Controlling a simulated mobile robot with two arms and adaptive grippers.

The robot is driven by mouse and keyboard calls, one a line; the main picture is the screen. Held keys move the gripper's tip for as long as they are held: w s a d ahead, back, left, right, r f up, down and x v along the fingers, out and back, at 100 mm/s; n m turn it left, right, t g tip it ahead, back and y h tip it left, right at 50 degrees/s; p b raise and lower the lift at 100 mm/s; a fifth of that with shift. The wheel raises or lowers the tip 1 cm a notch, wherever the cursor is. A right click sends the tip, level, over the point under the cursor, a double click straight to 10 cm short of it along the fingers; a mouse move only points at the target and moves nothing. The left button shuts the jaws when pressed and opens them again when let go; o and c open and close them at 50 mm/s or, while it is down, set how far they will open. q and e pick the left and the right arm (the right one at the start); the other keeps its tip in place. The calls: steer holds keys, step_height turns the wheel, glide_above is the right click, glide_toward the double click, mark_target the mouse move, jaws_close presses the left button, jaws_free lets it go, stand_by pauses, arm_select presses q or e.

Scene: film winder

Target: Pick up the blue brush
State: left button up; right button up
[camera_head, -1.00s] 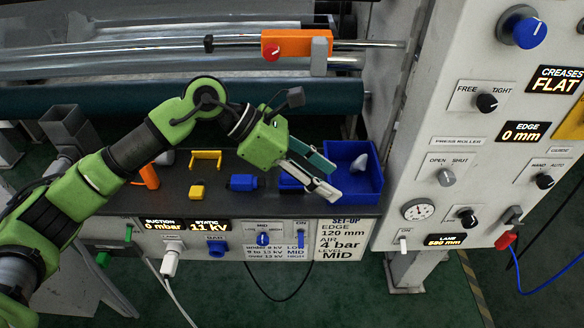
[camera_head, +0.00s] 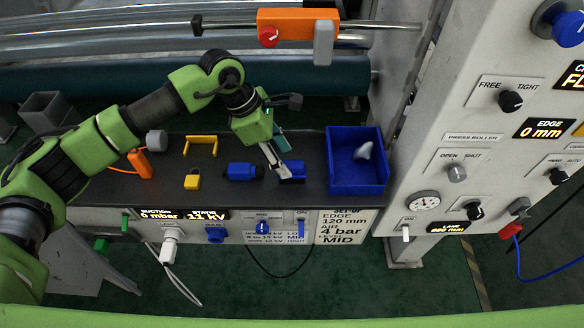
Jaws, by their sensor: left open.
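A dark blue block-like thing (camera_head: 294,169), likely the blue brush, lies on the dark shelf just left of the blue bin (camera_head: 329,184). My left gripper (camera_head: 282,160) is directly over it, pointing down, with its fingers apart. A pale finger covers its left part, and I cannot tell whether they touch. A second blue thing (camera_head: 242,171) lies farther left on the shelf, clear of the gripper. My right gripper is not in view.
The bin holds a pale pointed piece (camera_head: 364,151). A yellow padlock (camera_head: 192,181), a yellow bracket (camera_head: 201,143), an orange-handled thing (camera_head: 140,162) and a grey cylinder (camera_head: 156,140) are on the shelf. A tall control panel (camera_head: 470,130) rises at right.

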mark_target(289, 163)
arm_select(q)
steer(key=shift+d+p+x, duration=0.25)
steer(key=shift+p+x, duration=0.6)
steer(key=shift+x, duration=1.3)
steer(key=shift+f, duration=0.15)
steer(key=c, duration=1.2)
steer(key=shift+c, duration=0.2)
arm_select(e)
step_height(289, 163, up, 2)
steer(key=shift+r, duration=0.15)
